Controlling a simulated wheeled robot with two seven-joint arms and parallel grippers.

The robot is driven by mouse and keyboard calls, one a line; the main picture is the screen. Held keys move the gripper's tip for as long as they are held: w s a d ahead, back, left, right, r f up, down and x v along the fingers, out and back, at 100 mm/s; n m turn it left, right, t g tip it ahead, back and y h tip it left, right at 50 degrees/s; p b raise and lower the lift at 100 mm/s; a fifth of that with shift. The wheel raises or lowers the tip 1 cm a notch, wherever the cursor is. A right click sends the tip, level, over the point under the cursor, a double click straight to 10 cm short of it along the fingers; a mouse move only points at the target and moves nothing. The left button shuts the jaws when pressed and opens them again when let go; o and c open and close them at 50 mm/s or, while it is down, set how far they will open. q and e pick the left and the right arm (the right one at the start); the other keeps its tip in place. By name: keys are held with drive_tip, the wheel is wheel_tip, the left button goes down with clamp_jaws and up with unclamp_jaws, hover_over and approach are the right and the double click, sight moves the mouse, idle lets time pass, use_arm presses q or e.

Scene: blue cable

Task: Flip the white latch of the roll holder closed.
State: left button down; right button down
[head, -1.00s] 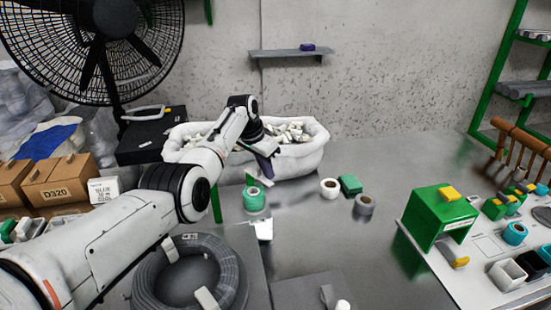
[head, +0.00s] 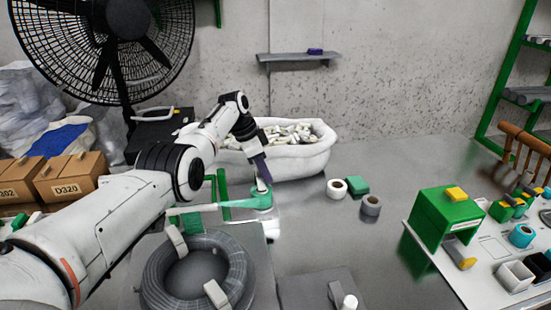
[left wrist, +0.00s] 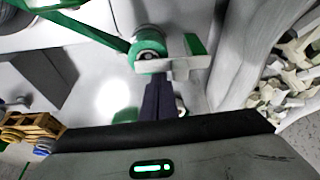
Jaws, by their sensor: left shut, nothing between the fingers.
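My left gripper (head: 264,178) has dark fingers that are shut and empty, pointing down at a green roll (head: 258,201) on the grey bench. In the left wrist view, the closed fingers (left wrist: 158,90) end beside the green roll (left wrist: 149,48), which has a pale core. A pale, flat lever-like piece (left wrist: 187,63), which looks like the white latch, juts sideways from the roll close to the fingertips. I cannot tell whether they touch it, or how far it is turned. A green and white strip (head: 205,208) extends left from the roll. My right gripper is not in view.
A grey cable coil (head: 160,285) with white clamps lies at front left. A white bin (head: 310,160) of pale pieces stands behind the gripper. White (head: 336,189) and grey (head: 371,205) rolls and a green block (head: 357,185) lie to the right. The middle bench is open.

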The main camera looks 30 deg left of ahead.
sight(259, 182)
use_arm(q)
drive_tip(key=shift+a, duration=0.1)
idle(0.6)
drive_tip(key=p+v, duration=0.6)
drive_tip(key=v, duration=0.4)
drive_tip(key=shift+a, duration=0.1)
idle(0.4)
